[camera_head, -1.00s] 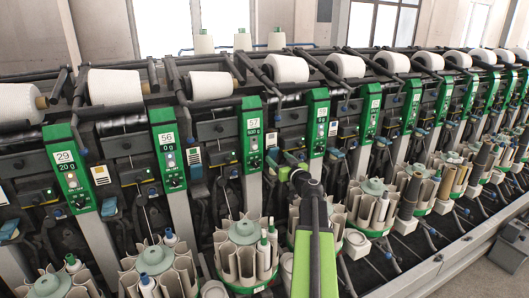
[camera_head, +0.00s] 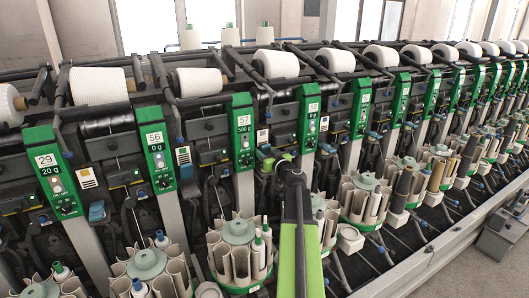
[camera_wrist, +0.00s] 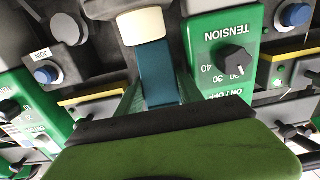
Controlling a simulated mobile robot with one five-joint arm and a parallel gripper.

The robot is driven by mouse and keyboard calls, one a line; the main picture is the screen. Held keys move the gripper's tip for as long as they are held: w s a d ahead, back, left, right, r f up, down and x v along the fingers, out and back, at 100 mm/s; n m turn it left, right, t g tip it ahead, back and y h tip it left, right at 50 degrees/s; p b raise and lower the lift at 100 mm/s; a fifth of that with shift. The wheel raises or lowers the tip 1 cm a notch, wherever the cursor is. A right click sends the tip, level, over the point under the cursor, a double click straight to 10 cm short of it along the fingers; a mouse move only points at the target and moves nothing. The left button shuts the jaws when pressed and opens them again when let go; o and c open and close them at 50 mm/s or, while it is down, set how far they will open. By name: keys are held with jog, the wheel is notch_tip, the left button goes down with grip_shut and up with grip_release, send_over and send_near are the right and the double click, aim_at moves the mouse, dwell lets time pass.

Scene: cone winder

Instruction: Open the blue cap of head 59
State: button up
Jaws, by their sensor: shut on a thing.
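My gripper (camera_head: 268,160) reaches in between the green panel of head 57 (camera_head: 243,135) and the green panel to its right (camera_head: 310,118), whose number is too small to read surely. In the wrist view my gripper (camera_wrist: 155,100) is shut on a blue cap (camera_wrist: 157,72) with a cream roller-like end (camera_wrist: 143,26). The cap stands between the jaws, beside a green panel marked TENSION with a black knob (camera_wrist: 232,58). The green gripper body hides the lower part of the wrist view and whatever lies below the cap.
Panels of heads 56 (camera_head: 160,157) and 29 (camera_head: 54,172) stand to the left. White yarn cones (camera_head: 197,82) lie along the top. Round bobbin magazines (camera_head: 238,232) crowd the space below. Another blue cap (camera_head: 97,211) shows beside head 29.

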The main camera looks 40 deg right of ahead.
grip_shut()
jog(key=shift+s+a+f+b, duration=0.3)
jog(key=shift+s+f+b, duration=0.35)
jog(key=shift+s, duration=0.1)
jog(key=shift+r, duration=0.1)
jog(key=o, duration=1.4)
grip_release()
